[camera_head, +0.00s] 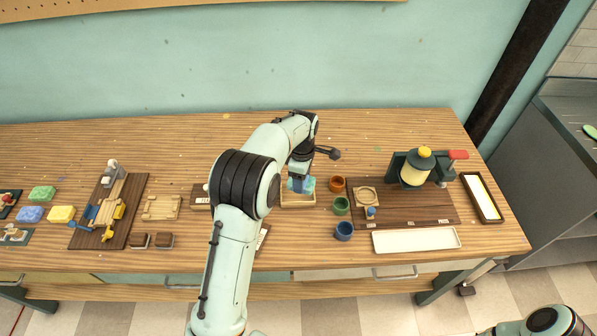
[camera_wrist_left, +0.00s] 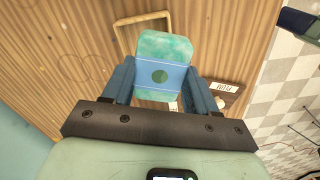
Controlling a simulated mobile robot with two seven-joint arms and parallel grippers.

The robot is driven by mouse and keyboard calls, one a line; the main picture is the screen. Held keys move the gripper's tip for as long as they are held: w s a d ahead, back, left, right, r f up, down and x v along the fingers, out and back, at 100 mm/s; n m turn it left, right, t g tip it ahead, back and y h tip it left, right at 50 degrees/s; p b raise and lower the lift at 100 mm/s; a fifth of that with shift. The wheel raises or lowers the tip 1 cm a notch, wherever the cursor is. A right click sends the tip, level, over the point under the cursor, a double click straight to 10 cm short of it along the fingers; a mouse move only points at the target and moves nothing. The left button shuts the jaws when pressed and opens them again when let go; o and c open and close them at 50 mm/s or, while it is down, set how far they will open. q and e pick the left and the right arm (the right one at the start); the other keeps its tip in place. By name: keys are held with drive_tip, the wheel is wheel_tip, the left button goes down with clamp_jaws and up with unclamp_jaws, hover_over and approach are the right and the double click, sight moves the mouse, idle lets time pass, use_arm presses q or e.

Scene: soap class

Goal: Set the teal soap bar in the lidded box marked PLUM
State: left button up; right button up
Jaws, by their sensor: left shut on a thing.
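The teal soap bar (camera_wrist_left: 165,47), with a blue band and a green round mark, is between the blue fingers of my left gripper (camera_wrist_left: 160,82). The gripper is shut on it. In the head view the bar (camera_head: 308,184) shows at my left gripper (camera_head: 298,184), over a light wooden tray (camera_head: 299,204). A white PLUM label (camera_wrist_left: 228,88) on a dark brown piece shows right of the gripper in the wrist view. Most of that piece is hidden by the finger; I cannot tell whether its lid is open. My right gripper is out of view.
Red (camera_head: 337,184), green (camera_head: 341,205) and blue (camera_head: 344,231) cups stand right of the tray. A dark board (camera_head: 430,205) with a yellow-topped press (camera_head: 417,168) lies farther right, above a white tray (camera_head: 416,239). Coloured bars (camera_head: 41,193) and a tool board (camera_head: 135,190) lie left.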

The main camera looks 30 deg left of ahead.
use_arm(q)
drive_tip(key=a+n, duration=0.1)
drive_tip(key=w+n, duration=0.1)
drive_tip(key=n, duration=0.1)
drive_tip(key=shift+a+r, duration=0.15)
drive_tip(key=shift+a, duration=0.25)
drive_tip(key=shift+w+a+n, duration=0.1)
drive_tip(key=shift+n, duration=0.5)
drive_tip(key=shift+f+b, duration=0.95)
drive_tip(key=shift+f, duration=1.95)
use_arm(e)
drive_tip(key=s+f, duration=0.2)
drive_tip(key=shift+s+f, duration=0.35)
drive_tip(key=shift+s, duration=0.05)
use_arm(q)
drive_tip(key=shift+r+p, duration=0.1)
drive_tip(key=shift+p, duration=0.2)
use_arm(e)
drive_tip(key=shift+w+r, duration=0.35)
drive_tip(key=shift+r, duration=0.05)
use_arm(q)
drive_tip(key=shift+f, duration=0.6)
